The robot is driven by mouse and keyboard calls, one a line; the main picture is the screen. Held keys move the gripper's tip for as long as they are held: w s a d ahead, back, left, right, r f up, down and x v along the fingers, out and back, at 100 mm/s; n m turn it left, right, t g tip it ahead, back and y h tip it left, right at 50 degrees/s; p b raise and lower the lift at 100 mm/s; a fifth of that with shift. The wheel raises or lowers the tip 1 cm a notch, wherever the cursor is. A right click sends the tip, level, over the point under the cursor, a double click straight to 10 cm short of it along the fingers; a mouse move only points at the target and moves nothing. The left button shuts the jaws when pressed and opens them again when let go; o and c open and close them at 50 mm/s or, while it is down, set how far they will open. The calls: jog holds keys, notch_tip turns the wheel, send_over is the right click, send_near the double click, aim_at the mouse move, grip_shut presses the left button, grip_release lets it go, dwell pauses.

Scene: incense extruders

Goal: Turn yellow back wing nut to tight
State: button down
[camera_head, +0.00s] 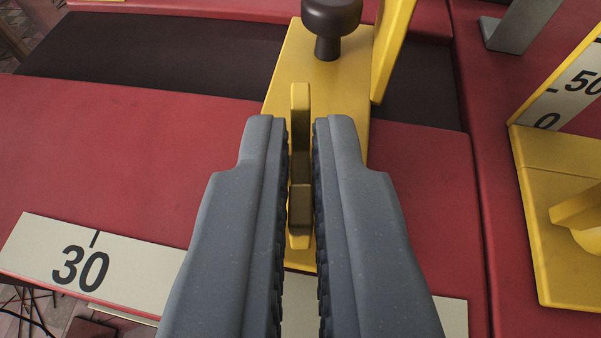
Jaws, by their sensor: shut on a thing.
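The yellow wing nut (300,105) stands on edge between the two grey fingers of my gripper (301,130), in the middle of the view. Its far wing sticks out past the fingertips, and its near wing lies lower down between the pads. My gripper is shut on it, with the ribbed pads along both sides. The wing nut sits on a yellow plate (290,65) on the red machine. The fingers hide the sides of the nut and part of the plate.
A dark round knob (331,18) stands on the plate just beyond the wing nut. A yellow upright (393,45) rises to its right. A scale marked 30 (130,262) is at lower left. Another yellow bracket (535,165) with a scale and a yellow part (580,225) is at right.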

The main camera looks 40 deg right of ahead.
jog(key=shift+w+a+r+m+g+h+p, duration=0.15)
jog(key=shift+m+g+h+p, duration=0.65)
jog(key=shift+p, duration=2.75)
jog(key=shift+w+a+r+m+g+h+p, duration=0.15)
jog(key=shift+m+g+h+p, duration=0.65)
jog(key=shift+p, duration=2.7)
jog(key=m+g+p, duration=0.1)
jog(key=p, duration=0.1)
jog(key=m+g+h+p, duration=0.1)
jog(key=m+p, duration=0.1)
jog(key=p, duration=0.1)
jog(key=shift+w+f+g, duration=0.15)
jog(key=shift+f+g, duration=0.05)
jog(key=shift+g, duration=0.2)
jog(key=shift+w+f+m+g+h+p, duration=0.15)
jog(key=shift+m+g+h+p, duration=0.15)
jog(key=shift+m+g+p, duration=0.5)
jog(key=shift+f+m+g+b, duration=0.15)
jog(key=shift+m+g+b, duration=0.8)
jog(key=shift+g, duration=0.15)
jog(key=shift+w+m+g+b, duration=0.1)
jog(key=shift+m+g+b, duration=0.15)
jog(key=shift+g+b, duration=0.15)
jog(key=shift+w+m+g+b, duration=0.1)
jog(key=shift+m+g+b, duration=0.3)
jog(key=shift+g+b, duration=0.15)
jog(key=shift+r+m+g+b, duration=0.25)
jog(key=shift+m+b, duration=0.05)
